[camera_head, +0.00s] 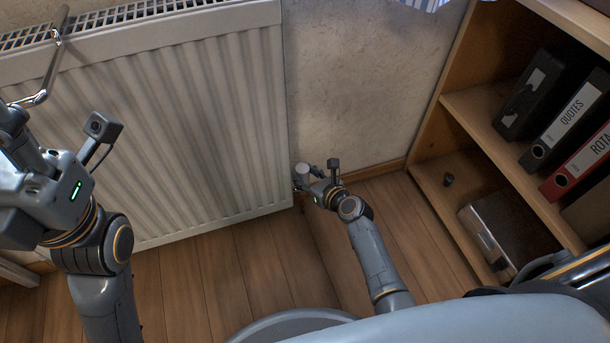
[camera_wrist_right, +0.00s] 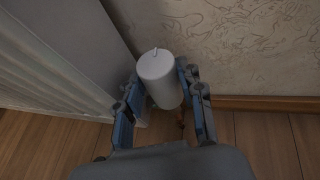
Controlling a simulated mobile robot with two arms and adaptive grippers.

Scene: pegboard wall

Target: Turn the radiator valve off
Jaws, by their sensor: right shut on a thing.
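The white radiator (camera_head: 170,120) hangs on the wall at the left. Its valve, a white cylindrical knob (camera_head: 302,170), stands at the radiator's lower right corner. The pipe below the knob is mostly hidden. My left gripper (camera_head: 14,128) is at the left edge by the radiator's front, and its fingers are partly out of frame.
A bent chrome bar (camera_head: 48,75) hangs at the radiator's top left, close to my left gripper. A wooden shelf (camera_head: 480,110) with binders (camera_head: 568,120) and a metallic box (camera_head: 505,235) stands at the right. Wooden floor (camera_head: 240,270) lies clear below the radiator.

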